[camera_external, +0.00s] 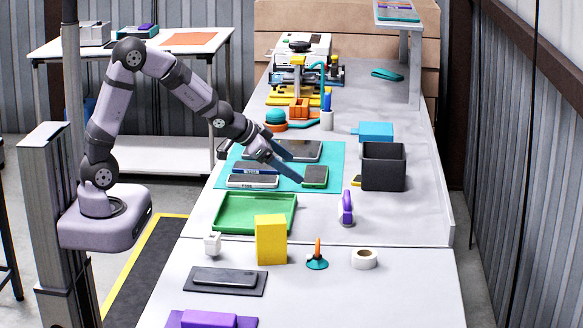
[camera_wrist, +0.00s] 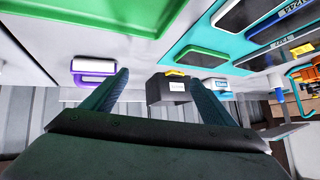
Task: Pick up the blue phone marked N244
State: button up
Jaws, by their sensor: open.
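A dark blue phone (camera_external: 255,167) with a pale label lies on the teal mat (camera_external: 225,160), left of my gripper, in the external view. Its marking is too small to read there. My gripper (camera_external: 297,170) is open and empty, tilted over the mat, with its fingers near the green phone (camera_external: 316,175). In the wrist view, my gripper (camera_wrist: 157,78) points away from the phones. A blue-edged phone with a label (camera_wrist: 290,11) shows at the upper right, partly cut off; I cannot read the label surely.
A white-edged phone (camera_external: 252,182) lies in front of the blue one, and a grey device (camera_external: 308,151) behind. A green tray (camera_external: 254,230) stands in front of the mat. A dark box (camera_external: 384,166) and a purple object (camera_external: 346,207) stand to the right.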

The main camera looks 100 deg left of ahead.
jog(key=a+t+y+b, duration=0.1)
jog(key=a+t+b, duration=0.2)
jog(key=a, duration=0.9)
jog(key=m+t+h+b, duration=0.2)
jog(key=t+h+b, duration=0.15)
jog(key=b, duration=0.25)
send_over(257, 165)
jog(key=w, duration=0.1)
jog(key=shift+t+y, duration=0.25)
jog(key=shift+y, duration=0.2)
jog(key=f, duration=0.4)
jog(key=shift+w+a, duration=0.2)
jog(key=s+f+h, duration=0.1)
jog(key=s, duration=0.2)
jog(key=s+f+h+b, duration=0.1)
jog(key=s, duration=0.3)
jog(key=s+f+h, duration=0.1)
jog(key=s+f, duration=0.1)
jog(key=s, duration=0.1)
jog(key=shift+s+d+m+t+b, duration=0.2)
jog(key=shift+m+t+b, duration=0.2)
jog(key=shift+s+d+f, duration=0.15)
jog(key=shift+s, duration=0.35)
jog(key=shift+w+f+p, duration=0.2)
jog(key=shift+w, duration=1.05)
jog(key=shift+w+f+p, duration=0.15)
jog(key=shift+w+p, duration=0.05)
jog(key=shift+w, duration=1)
jog(key=shift+w+f+p, duration=0.2)
jog(key=shift+w, duration=1.05)
